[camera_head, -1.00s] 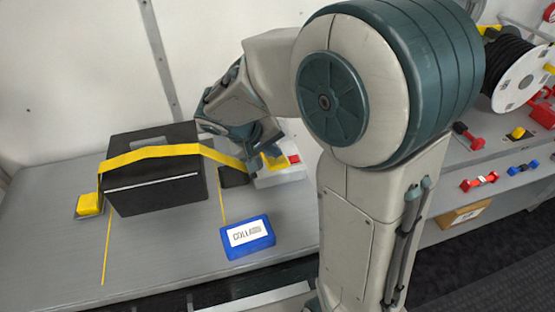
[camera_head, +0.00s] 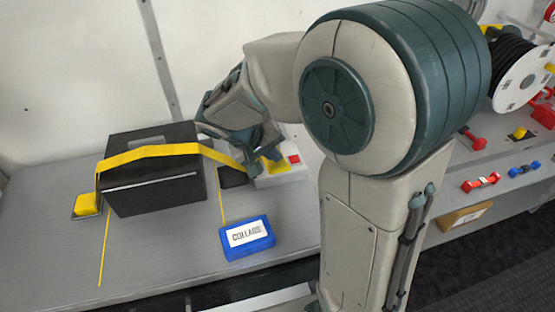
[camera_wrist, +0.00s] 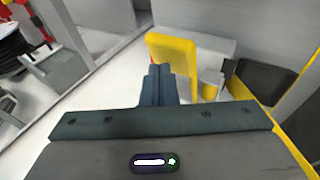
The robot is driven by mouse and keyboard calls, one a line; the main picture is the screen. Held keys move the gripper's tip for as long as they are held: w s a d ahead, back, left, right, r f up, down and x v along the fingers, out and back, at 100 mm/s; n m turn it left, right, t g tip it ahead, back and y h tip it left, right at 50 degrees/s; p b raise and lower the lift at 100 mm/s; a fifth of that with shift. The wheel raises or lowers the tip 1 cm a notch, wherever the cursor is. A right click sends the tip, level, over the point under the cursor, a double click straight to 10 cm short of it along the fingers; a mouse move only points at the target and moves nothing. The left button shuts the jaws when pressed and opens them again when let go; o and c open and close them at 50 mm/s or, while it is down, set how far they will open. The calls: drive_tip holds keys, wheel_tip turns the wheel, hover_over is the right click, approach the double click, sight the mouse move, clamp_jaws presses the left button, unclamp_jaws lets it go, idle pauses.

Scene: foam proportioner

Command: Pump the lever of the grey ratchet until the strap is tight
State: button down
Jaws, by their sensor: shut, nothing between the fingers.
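The grey ratchet (camera_head: 277,181) sits at the right end of the strap, with a yellow lever (camera_head: 277,167). In the wrist view the yellow lever (camera_wrist: 173,52) stands up in front of the grey ratchet body (camera_wrist: 212,47). The yellow strap (camera_head: 150,153) runs over a black case (camera_head: 155,190), from a yellow block (camera_head: 88,204) at left towards the ratchet. It bows slightly over the case. My gripper (camera_wrist: 158,75) is shut and empty, its tips close beside the lever; whether they touch cannot be told. In the head view my wrist partly hides the ratchet.
A blue box (camera_head: 247,237) with a label lies in front of the ratchet. A red button-like part (camera_head: 294,159) is behind the lever. Thin yellow lines mark the grey bench (camera_head: 160,250). A white reel (camera_head: 522,80) and red and blue fittings stand at right.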

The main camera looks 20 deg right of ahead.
sight(275, 165)
drive_tip(key=shift+s+f+b, duration=0.3)
drive_tip(key=shift+f+b, duration=0.5)
drive_tip(key=shift+b, duration=0.05)
drive_tip(key=shift+s+f+b, duration=0.25)
drive_tip(key=shift+f+b, duration=0.5)
drive_tip(key=shift+b, duration=0.05)
idle(1.2)
drive_tip(key=shift+r, duration=0.1)
idle(0.5)
drive_tip(key=shift+w+r+p, duration=0.3)
drive_tip(key=shift+r+p, duration=0.25)
drive_tip(key=shift+r, duration=0.25)
drive_tip(key=shift+w+r+p, duration=0.35)
drive_tip(key=shift+r+p, duration=0.25)
drive_tip(key=shift+r, duration=0.25)
drive_tip(key=shift+w+r+p, duration=0.3)
drive_tip(key=shift+r+p, duration=0.25)
drive_tip(key=shift+r, duration=0.25)
drive_tip(key=shift+w+r+p, duration=0.3)
drive_tip(key=shift+r+p, duration=0.2)
drive_tip(key=shift+r, duration=0.3)
drive_tip(key=shift+w+r+p, duration=0.25)
drive_tip(key=shift+r+p, duration=0.25)
drive_tip(key=shift+r, duration=0.25)
drive_tip(key=shift+w+r+p, duration=0.3)
drive_tip(key=shift+r+p, duration=0.2)
drive_tip(key=shift+r, duration=0.3)
drive_tip(key=shift+s, duration=0.1)
